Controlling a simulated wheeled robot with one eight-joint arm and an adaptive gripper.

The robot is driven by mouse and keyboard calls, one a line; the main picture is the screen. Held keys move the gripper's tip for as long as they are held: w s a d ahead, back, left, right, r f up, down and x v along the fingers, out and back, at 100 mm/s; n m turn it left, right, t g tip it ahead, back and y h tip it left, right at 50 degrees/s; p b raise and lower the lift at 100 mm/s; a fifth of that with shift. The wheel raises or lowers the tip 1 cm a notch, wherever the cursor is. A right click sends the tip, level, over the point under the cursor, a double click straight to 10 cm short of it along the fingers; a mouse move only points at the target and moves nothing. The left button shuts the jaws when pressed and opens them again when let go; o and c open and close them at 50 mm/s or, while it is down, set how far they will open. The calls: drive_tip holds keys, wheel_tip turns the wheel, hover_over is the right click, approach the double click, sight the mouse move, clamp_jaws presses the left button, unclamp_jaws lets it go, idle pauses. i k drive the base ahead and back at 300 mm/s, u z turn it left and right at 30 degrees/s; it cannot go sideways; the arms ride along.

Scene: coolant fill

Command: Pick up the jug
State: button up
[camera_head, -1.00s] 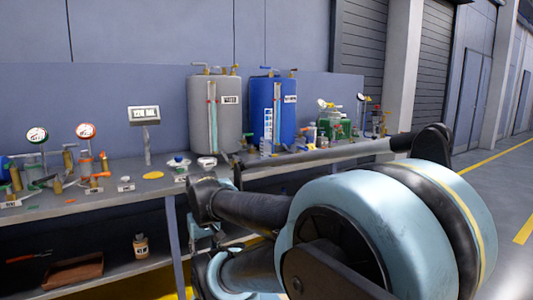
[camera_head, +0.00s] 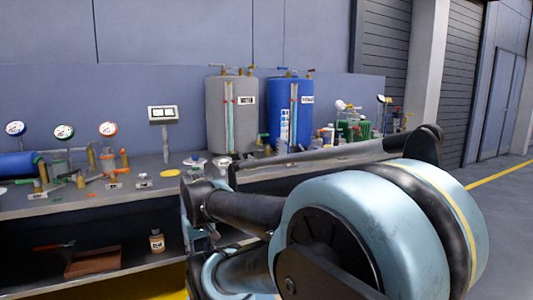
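I cannot pick out a jug for certain. A cluster of small containers and a green item (camera_head: 352,129) stands at the right end of the bench, too small to make out and partly hidden behind my arm. A small labelled bottle (camera_head: 157,241) stands on the lower shelf. My arm fills the lower right, in front of the bench. My gripper's fingers do not show.
The bench (camera_head: 110,203) carries a grey tank (camera_head: 217,115), a blue tank (camera_head: 275,116), several gauges and fittings, and a blue cylinder (camera_head: 16,165) at the left. A brown tray (camera_head: 92,263) lies on the lower shelf. Open floor (camera_head: 508,205) lies to the right.

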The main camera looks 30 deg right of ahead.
sight(282, 144)
drive_tip(key=u, duration=2.6)
drive_tip(key=k, duration=2.05)
drive_tip(key=z, duration=2.55)
